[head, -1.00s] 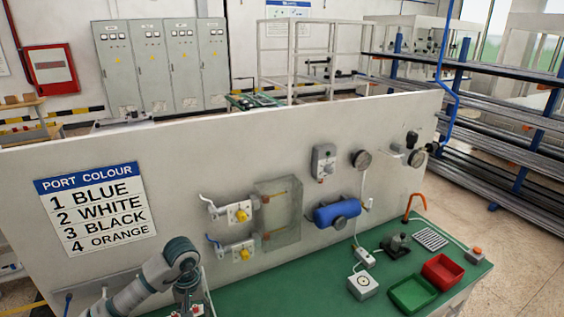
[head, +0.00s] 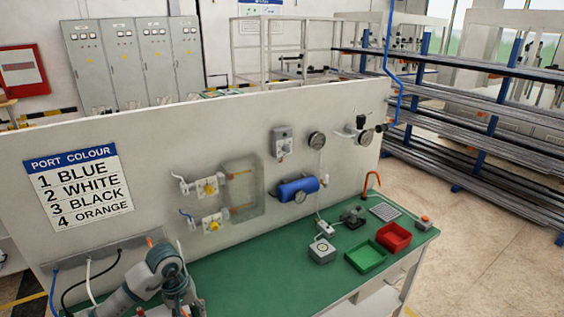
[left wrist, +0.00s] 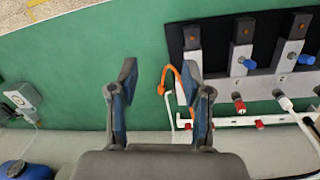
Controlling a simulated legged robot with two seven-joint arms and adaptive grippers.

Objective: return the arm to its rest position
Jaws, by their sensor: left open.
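My left arm comes in at the lower left of the head view, and its bent wrist section is at the left end of the green bench (head: 250,270). My left gripper (left wrist: 160,80) is open in the left wrist view. Its two fingers stand apart above the green bench top, with nothing gripped between them. An orange hose (left wrist: 169,85) and a white hose run beside the right finger. The gripper's fingertips are hard to make out in the head view. My right gripper is in neither current view.
A back panel (head: 155,140) carries a port colour sign (head: 78,188), valves and a blue tank (head: 297,189). Green (head: 365,256) and red (head: 394,237) trays sit on the bench's right. A fitting block (left wrist: 250,85) with blue and red parts lies right of the gripper.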

